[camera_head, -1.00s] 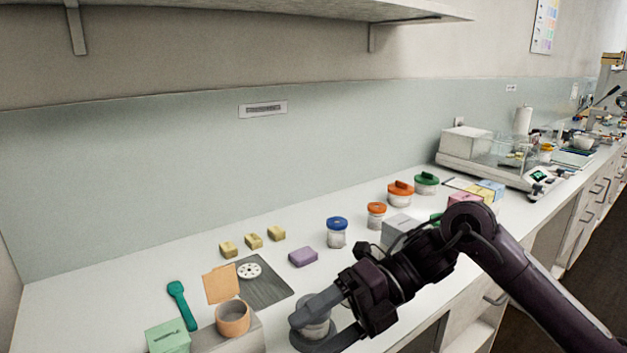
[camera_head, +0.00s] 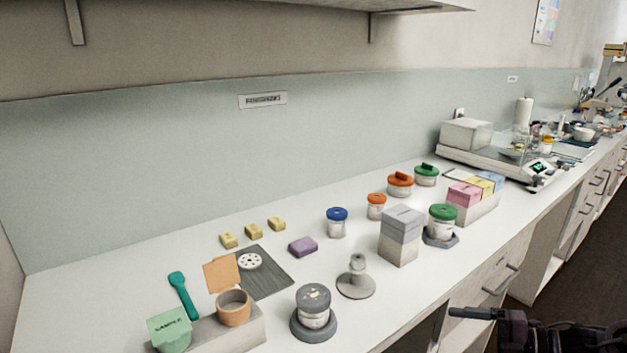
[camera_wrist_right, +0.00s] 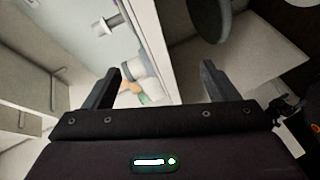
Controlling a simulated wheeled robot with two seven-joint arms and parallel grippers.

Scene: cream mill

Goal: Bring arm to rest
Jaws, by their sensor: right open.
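My right gripper (camera_wrist_right: 160,88) is open in the wrist view, with its two dark fingers wide apart and nothing between them. In the head view it shows only partly at the lower right corner, in front of the counter and clear of it. A grey-lidded jar (camera_head: 313,306) stands upright on a dark round base near the counter's front edge, apart from the gripper. My left gripper is in neither view.
A shelf hangs above.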

